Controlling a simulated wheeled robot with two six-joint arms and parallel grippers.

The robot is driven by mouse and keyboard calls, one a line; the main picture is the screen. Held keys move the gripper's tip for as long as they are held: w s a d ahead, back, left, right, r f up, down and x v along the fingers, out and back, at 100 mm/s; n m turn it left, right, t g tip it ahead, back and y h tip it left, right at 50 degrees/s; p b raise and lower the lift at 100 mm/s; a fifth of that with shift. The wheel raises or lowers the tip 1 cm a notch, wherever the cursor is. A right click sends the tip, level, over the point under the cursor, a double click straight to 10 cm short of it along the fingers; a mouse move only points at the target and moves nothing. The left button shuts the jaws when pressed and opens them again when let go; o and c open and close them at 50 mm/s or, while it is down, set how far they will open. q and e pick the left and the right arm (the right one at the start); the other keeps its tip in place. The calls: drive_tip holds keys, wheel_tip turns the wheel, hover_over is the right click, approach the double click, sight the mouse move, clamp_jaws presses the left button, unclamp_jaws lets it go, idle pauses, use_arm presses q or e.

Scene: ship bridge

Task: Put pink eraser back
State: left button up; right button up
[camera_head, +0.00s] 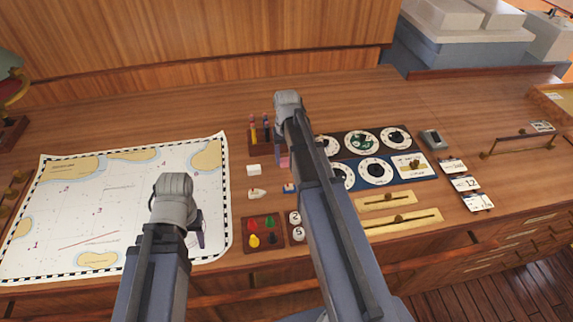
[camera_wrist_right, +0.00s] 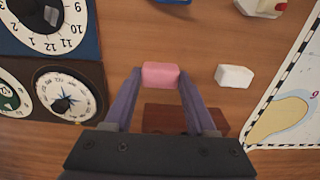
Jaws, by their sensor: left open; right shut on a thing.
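The pink eraser (camera_wrist_right: 160,75) is between the fingertips of my right gripper (camera_wrist_right: 160,85) in the right wrist view. The right gripper is shut on it. In the head view, a bit of the eraser (camera_head: 284,161) shows beside the right arm, near the wooden pen holder (camera_head: 262,147); the arm hides the rest. I cannot tell whether the eraser touches the desk. My left gripper (camera_head: 199,236) is open over the chart's lower right part, with its fingers mostly hidden by its wrist.
A tray of coloured pieces (camera_head: 263,233) is nearer. Dial panels (camera_head: 362,142) stand to the right. The chart (camera_head: 110,205) covers the left desk.

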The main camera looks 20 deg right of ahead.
sight(286, 160)
use_arm(q)
drive_tip(key=shift+f+b, duration=0.3)
drive_tip(key=shift+f, duration=0.5)
use_arm(e)
drive_tip(key=shift+f, duration=0.85)
use_arm(q)
drive_tip(key=shift+f, duration=0.2)
use_arm(e)
drive_tip(key=shift+f, duration=0.15)
drive_tip(key=o, duration=1.2)
use_arm(q)
drive_tip(key=shift+r, duration=0.2)
use_arm(e)
drive_tip(key=shift+r, duration=0.2)
